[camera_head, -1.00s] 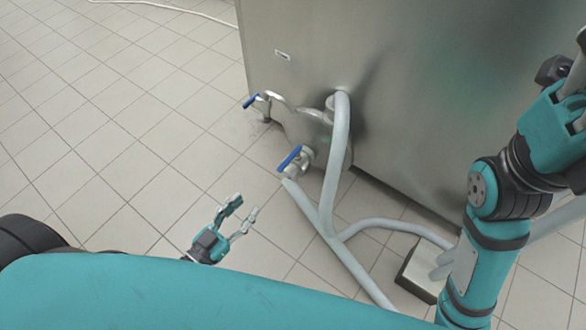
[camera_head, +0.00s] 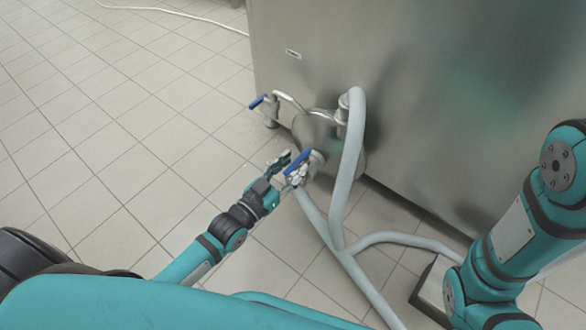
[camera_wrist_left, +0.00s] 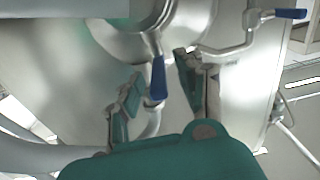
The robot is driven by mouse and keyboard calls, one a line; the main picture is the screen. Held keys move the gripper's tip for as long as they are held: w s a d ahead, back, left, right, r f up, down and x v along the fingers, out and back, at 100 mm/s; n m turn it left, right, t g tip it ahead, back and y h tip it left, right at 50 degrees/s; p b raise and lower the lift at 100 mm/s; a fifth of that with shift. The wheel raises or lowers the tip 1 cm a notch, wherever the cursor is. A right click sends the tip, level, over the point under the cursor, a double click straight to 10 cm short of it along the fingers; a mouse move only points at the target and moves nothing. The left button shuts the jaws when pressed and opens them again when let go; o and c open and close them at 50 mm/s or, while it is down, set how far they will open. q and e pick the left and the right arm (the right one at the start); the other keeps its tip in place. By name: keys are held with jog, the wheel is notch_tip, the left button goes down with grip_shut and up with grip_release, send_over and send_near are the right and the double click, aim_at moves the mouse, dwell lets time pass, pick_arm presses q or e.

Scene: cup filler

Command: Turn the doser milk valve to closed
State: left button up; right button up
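A valve with a blue lever handle (camera_head: 297,161) sits low on the front of the steel machine, beside a pale hose. The same blue handle (camera_wrist_left: 158,77) is near the middle of the left wrist view. My left gripper (camera_head: 286,165) is open close to this handle. In the wrist view its fingers (camera_wrist_left: 157,92) stand apart on either side of the handle; I cannot tell if they touch it. A second blue-handled valve (camera_head: 257,102) is higher and to the left; its handle also shows in the wrist view (camera_wrist_left: 290,13). No label tells which is the doser milk valve. My right gripper is out of view.
The large steel machine (camera_head: 430,90) fills the back right. Pale hoses (camera_head: 352,150) run from its front down to the floor. A low box-like object (camera_head: 432,288) stands on the floor at lower right.

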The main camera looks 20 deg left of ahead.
pick_arm(q)
jog(key=shift+w+d, duration=0.1)
jog(key=shift+w, duration=0.2)
grip_shut()
